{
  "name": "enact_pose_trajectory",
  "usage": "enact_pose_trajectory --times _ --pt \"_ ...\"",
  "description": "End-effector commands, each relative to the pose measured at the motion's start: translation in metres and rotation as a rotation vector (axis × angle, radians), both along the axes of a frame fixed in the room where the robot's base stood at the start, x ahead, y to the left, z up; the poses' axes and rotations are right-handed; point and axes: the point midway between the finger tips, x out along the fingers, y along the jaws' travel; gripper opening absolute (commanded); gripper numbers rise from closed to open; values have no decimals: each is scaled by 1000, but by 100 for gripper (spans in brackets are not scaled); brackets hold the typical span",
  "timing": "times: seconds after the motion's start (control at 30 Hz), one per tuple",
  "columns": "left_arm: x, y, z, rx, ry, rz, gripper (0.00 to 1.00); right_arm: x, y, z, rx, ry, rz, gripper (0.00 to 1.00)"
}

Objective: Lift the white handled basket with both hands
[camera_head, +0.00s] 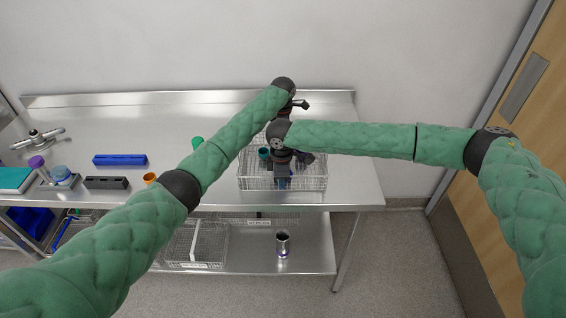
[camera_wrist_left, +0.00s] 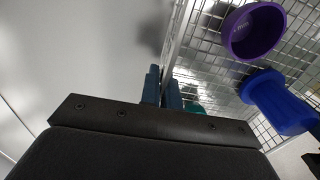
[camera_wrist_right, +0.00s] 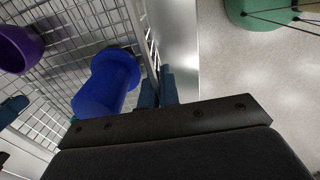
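The wire basket (camera_head: 312,182) sits near the right end of the steel table and appears to rest on it. It holds a purple cup (camera_wrist_left: 252,30), a blue flanged piece (camera_wrist_right: 105,82) and a teal cup (camera_head: 264,153). My left gripper (camera_wrist_left: 163,88) is at the basket's far wall, its fingers close together with the wall between them. My right gripper (camera_wrist_right: 157,88) is at the near wall, also closed around the thin wire wall. In the head view, my right arm and hand cover the basket's middle, and the left fingertips are hidden.
Left on the table are a blue bar (camera_head: 120,160), a dark bar (camera_head: 106,183), an orange cup (camera_head: 150,179) and a tap (camera_head: 38,139). A wall stands behind.

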Motion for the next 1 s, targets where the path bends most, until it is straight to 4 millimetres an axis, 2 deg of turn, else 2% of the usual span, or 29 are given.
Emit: enact_pose_trajectory --times 0.07,0.37,1.0 --pt "-2 0 -4 2 5 0 0 0 -1 -2 -1 0 -1 0" --pt "-2 0 2 2 5 0 0 1 -1 4 -1 -1 -2 0" --pt "-1 0 47 1 3 -1 0 2 -1 49 -1 -3 -2 0"
